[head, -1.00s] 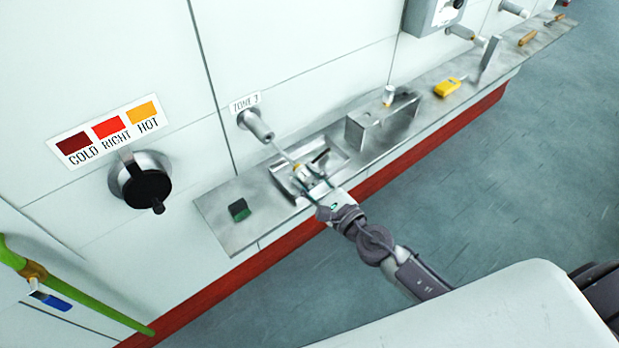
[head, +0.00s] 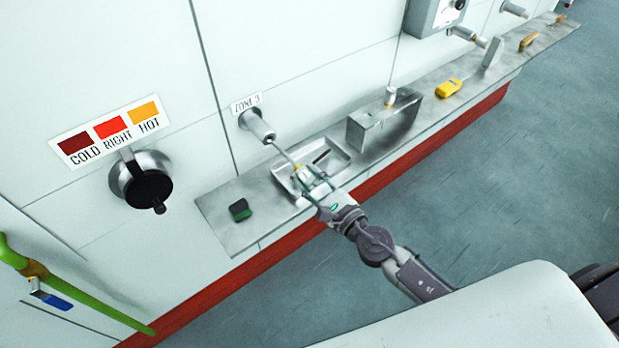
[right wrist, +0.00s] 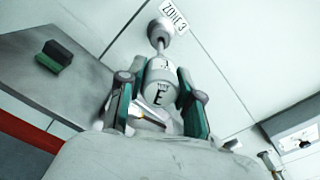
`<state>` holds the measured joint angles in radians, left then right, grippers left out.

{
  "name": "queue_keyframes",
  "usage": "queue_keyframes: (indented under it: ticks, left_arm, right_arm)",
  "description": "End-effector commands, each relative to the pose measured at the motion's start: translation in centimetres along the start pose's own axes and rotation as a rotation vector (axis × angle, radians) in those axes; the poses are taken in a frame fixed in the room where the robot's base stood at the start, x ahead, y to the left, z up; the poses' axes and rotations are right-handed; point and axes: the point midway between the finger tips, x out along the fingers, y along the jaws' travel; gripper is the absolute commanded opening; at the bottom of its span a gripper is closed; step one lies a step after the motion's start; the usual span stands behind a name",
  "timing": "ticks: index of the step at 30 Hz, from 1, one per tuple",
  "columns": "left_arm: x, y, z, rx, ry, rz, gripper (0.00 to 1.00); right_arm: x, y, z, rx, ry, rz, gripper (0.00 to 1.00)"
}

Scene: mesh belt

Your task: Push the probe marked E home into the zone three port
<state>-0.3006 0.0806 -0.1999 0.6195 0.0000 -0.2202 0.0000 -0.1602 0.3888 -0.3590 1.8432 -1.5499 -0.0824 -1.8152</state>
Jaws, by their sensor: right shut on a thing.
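The zone three port (head: 258,127) is a grey tube sticking out of the white wall under a ZONE 3 label (head: 246,103). It also shows in the right wrist view (right wrist: 160,31). My right gripper (head: 312,182) is shut on the probe marked E (right wrist: 160,88), a pale cylinder with a black E facing the wrist camera. The probe's thin rod (head: 284,154) runs from the gripper up to the port mouth. Its tip meets the mouth, but how deep it sits is hidden. Most of the rod is still outside. My left gripper is not in view.
Below lies a metal shelf (head: 226,224) with a shallow tray (head: 336,152), a dark green block (head: 240,210), a metal stand (head: 372,129) and a yellow device (head: 448,88). A black knob (head: 148,188) is at left. A green pipe (head: 80,288) crosses the lower left.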

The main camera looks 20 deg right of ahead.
Motion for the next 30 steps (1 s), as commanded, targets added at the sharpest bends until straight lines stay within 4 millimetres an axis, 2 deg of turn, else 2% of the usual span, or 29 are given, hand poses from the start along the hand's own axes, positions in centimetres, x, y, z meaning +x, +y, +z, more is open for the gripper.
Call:
queue_keyframes:
  ticks: [10, 30]
  left_arm:
    - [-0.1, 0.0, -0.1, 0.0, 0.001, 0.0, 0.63]
    - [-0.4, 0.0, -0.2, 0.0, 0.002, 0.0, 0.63]
  right_arm:
    - [0.2, -0.1, 0.1, 0.0, -0.001, -0.001, 0.04]
    - [1.8, -0.1, 0.0, 0.0, 0.0, -0.001, 0.04]
